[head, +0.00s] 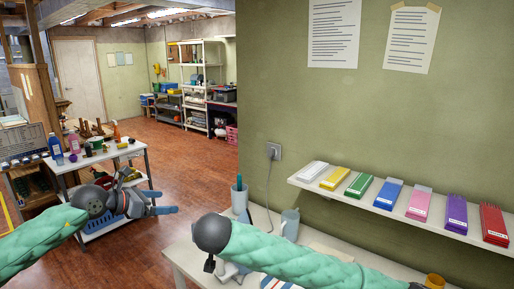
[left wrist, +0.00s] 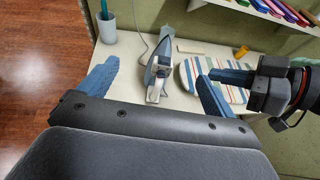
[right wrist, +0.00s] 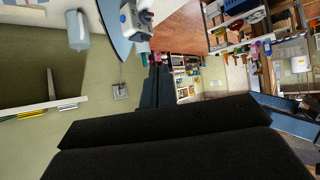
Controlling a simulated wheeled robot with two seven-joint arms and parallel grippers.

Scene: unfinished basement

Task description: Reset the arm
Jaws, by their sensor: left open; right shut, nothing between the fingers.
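My left gripper (head: 150,197) is in front of the white cart in the head view, with its blue fingers apart. In the left wrist view my left gripper (left wrist: 155,88) is open with no object held between its fingers, and the table shows beyond. My right arm's green sleeve (head: 285,252) crosses the table in the head view, its gripper mostly hidden there. In the left wrist view my right gripper (left wrist: 228,76) reaches in from the right over a striped cloth. In the right wrist view my right gripper (right wrist: 156,85) has dark blue fingers together and empty.
An iron (left wrist: 158,75) stands on the white table beside the striped cloth (left wrist: 195,68). A cup of pens (head: 239,197) is at the table's back left. A wall shelf (head: 385,207) holds several coloured packs. The cart (head: 115,160) carries bottles. Wooden floor (head: 185,160) is open beyond.

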